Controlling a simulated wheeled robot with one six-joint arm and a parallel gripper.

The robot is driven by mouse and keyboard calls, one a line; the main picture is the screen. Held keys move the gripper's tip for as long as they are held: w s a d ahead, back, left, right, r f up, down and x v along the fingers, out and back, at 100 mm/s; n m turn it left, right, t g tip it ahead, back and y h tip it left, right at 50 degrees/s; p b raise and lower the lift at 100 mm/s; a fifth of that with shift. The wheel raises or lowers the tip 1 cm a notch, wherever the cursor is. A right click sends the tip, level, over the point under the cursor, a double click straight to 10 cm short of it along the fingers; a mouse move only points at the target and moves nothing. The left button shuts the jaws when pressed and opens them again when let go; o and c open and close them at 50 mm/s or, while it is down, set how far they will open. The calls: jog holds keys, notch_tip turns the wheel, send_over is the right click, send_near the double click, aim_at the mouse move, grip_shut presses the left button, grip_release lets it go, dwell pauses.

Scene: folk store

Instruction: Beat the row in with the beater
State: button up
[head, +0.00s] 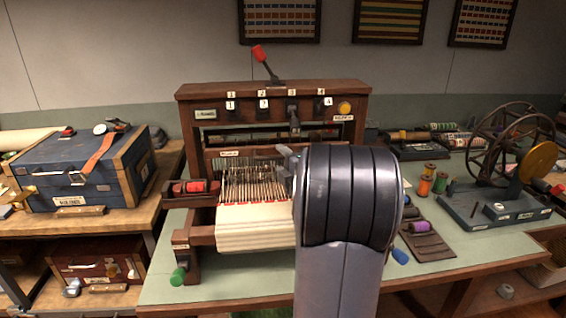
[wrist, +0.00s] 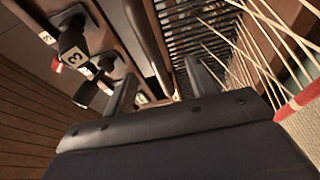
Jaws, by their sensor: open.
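The wooden loom (head: 270,92) stands on the green-topped table. White warp threads run through its reed to the white cloth (head: 255,228), which has a red edge. The beater (head: 236,153) shows as a labelled wooden rail above the threads; its right part is hidden by my arm. In the wrist view I see dark reed slats (wrist: 200,38) and a wooden rail (wrist: 147,38). My gripper (wrist: 160,88) is open, its two fingers apart, with the rail running between them in the picture. I cannot tell whether they touch it. In the head view my arm hides most of my gripper.
Numbered levers sit above the threads, with lever 3 (wrist: 72,42) close to my gripper. A red-handled lever (head: 262,58) tops the loom. A red shuttle (head: 190,187) lies in the left box. A winder (head: 500,195) and spools (head: 425,186) stand right; a blue chest (head: 75,175) left.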

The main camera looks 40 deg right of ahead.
jog(key=b+v, duration=0.1)
jog(key=v, duration=0.7)
dwell(0.6)
dwell(1.0)
jog(key=shift+p+x, duration=0.5)
jog(key=shift+x, duration=3.5)
